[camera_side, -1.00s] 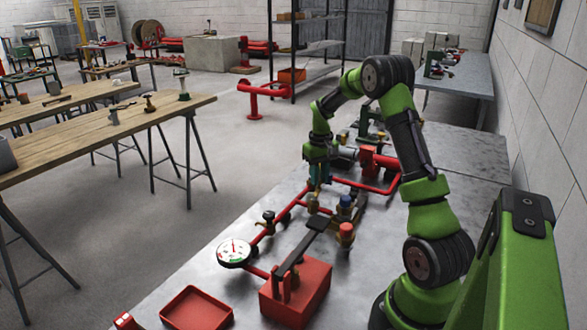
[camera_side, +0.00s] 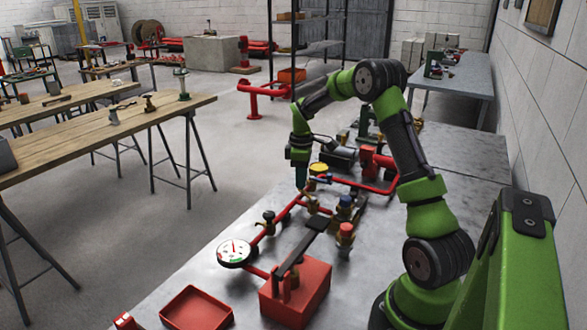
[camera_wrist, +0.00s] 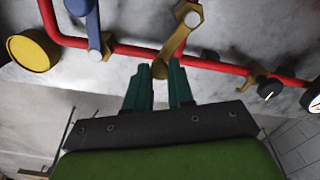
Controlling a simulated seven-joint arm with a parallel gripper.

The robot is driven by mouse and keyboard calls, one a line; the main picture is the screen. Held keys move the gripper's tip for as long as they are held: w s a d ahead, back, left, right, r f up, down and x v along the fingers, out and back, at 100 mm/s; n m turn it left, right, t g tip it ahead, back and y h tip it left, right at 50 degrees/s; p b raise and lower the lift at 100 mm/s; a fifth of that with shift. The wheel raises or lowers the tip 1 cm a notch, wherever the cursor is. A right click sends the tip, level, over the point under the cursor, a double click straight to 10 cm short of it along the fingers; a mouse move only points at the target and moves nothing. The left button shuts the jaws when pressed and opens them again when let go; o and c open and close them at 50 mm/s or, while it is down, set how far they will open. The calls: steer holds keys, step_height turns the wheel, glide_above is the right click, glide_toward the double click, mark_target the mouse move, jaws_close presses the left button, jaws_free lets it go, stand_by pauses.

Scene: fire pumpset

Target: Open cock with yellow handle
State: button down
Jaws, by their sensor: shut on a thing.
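The cock with the yellow handle (camera_wrist: 178,38) sits on the red pipe (camera_wrist: 125,47) in the wrist view. Its brass-yellow lever slants from a pale bolt at the top down to a rounded end between my fingertips. My gripper (camera_wrist: 161,78) is shut on that lever end, one teal finger on each side. In the side view my gripper (camera_side: 299,184) points down at the left side of the pipework, and the yellow-handled cock (camera_side: 311,204) shows small just below and right of it. The exact handle angle is too small to tell there.
A blue handle (camera_wrist: 90,25) and a round yellow cap (camera_wrist: 32,48) lie left of the lever in the wrist view. A brass cock with a black knob (camera_wrist: 269,89) is right. In the side view, a gauge (camera_side: 235,252) and a red tray (camera_side: 197,308) stand nearer the camera.

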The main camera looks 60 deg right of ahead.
steer(key=shift+w+a+n, duration=0.15)
steer(key=shift+a+n, duration=0.5)
steer(key=shift+n, duration=0.55)
steer(key=shift+w+a+n, duration=0.15)
steer(key=shift+a+n, duration=0.45)
steer(key=shift+n, duration=0.6)
steer(key=shift+r, duration=0.1)
steer(key=c, duration=1)
jaws_free()
step_height(320, 180, up, 17)
steer(key=shift+f, duration=0.1)
